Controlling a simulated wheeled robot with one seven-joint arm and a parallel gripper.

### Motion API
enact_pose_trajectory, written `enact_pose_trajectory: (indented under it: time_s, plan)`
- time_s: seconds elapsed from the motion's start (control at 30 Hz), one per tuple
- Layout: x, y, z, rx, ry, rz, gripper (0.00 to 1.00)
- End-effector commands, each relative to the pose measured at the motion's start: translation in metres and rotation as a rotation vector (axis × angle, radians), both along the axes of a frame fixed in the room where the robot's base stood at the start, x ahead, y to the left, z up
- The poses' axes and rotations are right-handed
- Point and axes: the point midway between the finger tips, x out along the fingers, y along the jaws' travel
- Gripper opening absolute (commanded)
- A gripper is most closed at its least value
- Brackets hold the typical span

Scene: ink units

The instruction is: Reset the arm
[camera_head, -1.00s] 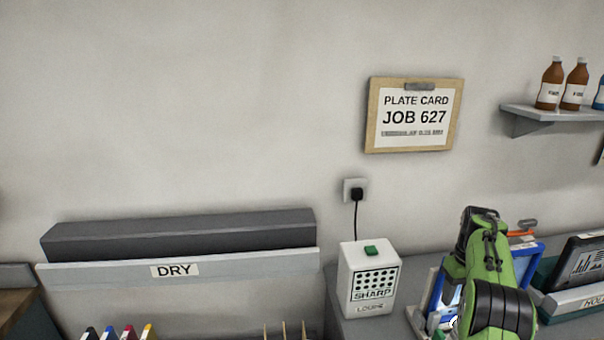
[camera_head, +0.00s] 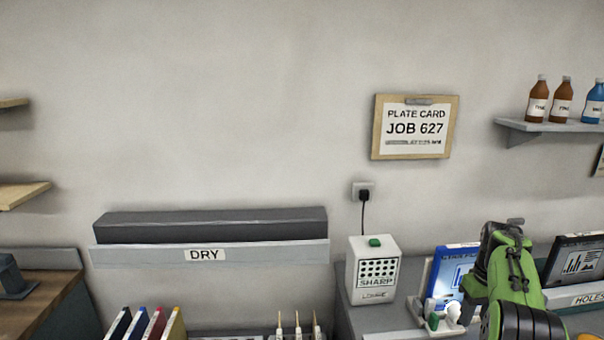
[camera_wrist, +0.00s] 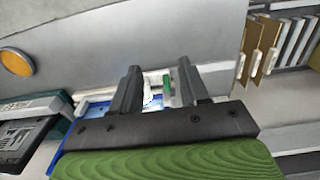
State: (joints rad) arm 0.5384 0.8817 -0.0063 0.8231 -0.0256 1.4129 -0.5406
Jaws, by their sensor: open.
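My green and black arm (camera_head: 513,280) shows at the lower right in the head view, in front of the counter. My gripper (camera_wrist: 158,88) shows in the wrist view with its two dark fingers apart and nothing between them. Beyond the fingers are a small green-topped item (camera_wrist: 167,84) and a blue-edged panel (camera_wrist: 97,106). The gripper's fingertips are not clear in the head view.
A white box marked SHARP (camera_head: 373,272) stands on the grey counter, left of my arm. A blue-framed panel (camera_head: 447,275) is just beside the arm. A ledge marked DRY (camera_head: 270,255) and a bottle shelf (camera_head: 550,126) are on the wall.

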Motion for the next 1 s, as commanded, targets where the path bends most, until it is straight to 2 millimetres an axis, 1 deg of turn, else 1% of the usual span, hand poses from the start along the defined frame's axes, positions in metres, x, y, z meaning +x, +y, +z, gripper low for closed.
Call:
enact_pose_trajectory:
  time_s: [0.27,0.37,0.47,0.57,0.67,0.7,0.73,0.77,0.8,0.87,0.9,0.97,1.0]
  plan:
    - [-0.006,0.037,0.04,-0.019,-0.043,0.001,0.45]
    - [-0.013,0.058,0.059,-0.027,-0.068,-0.001,0.45]
    - [-0.025,0.082,0.081,-0.037,-0.099,-0.002,0.45]
    - [-0.044,0.112,0.103,-0.045,-0.137,-0.002,0.45]
    - [-0.076,0.15,0.125,-0.05,-0.19,-0.003,0.45]
    - [-0.093,0.167,0.132,-0.051,-0.216,-0.004,0.45]
    - [-0.108,0.18,0.136,-0.05,-0.235,-0.004,0.45]
    - [-0.123,0.192,0.139,-0.05,-0.255,-0.004,0.45]
    - [-0.143,0.206,0.14,-0.047,-0.282,-0.006,0.45]
    - [-0.175,0.226,0.138,-0.039,-0.321,-0.008,0.45]
    - [-0.197,0.237,0.134,-0.034,-0.347,-0.009,0.45]
    - [-0.228,0.251,0.123,-0.022,-0.385,-0.01,0.45]
    - [-0.245,0.258,0.115,-0.013,-0.408,-0.011,0.45]
